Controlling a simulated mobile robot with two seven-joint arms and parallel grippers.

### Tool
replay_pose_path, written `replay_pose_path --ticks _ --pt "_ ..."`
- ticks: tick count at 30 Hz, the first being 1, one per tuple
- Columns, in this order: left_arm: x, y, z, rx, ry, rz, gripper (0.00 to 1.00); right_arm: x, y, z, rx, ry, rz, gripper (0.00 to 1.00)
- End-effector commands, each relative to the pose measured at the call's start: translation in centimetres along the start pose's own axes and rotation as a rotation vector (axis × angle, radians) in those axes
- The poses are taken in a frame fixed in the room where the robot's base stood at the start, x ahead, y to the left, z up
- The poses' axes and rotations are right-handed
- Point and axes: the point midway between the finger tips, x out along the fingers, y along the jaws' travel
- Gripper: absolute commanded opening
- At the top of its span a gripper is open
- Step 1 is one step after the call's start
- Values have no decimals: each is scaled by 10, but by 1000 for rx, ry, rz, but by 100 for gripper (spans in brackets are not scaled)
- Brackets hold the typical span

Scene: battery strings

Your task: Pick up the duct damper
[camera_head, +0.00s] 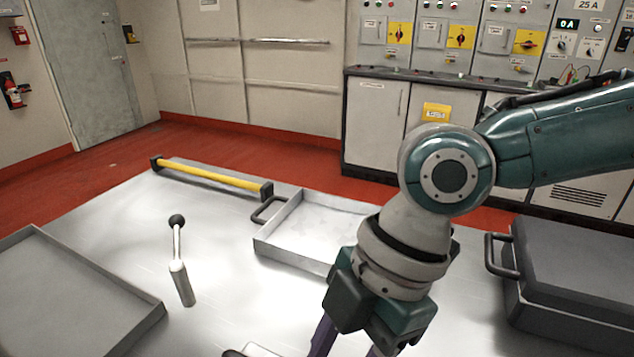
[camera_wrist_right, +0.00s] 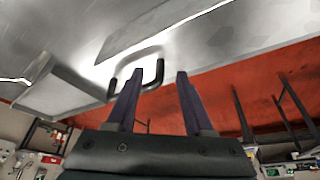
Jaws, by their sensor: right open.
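In the right wrist view the gripper (camera_wrist_right: 156,78) is open, with nothing held between the fingers. My left gripper is not in view.
A shallow tray (camera_head: 283,222) with a dark handle stands behind my right gripper. A larger tray (camera_head: 140,325) is at left, a grey case (camera_head: 570,270) at right. A yellow bar (camera_head: 210,176) lies along the far edge. The table around the lever is clear.

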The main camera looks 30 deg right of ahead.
Motion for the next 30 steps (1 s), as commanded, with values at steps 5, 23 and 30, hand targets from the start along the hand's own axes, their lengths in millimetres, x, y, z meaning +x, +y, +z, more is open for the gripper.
replay_pose_path --ticks 5,23,30 --pt "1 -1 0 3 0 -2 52 28 0 -3 0 0 -2 52" --pt "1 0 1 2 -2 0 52 33 0 -2 -1 0 0 20" --pt "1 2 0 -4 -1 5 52 33 0 -2 0 0 0 0"
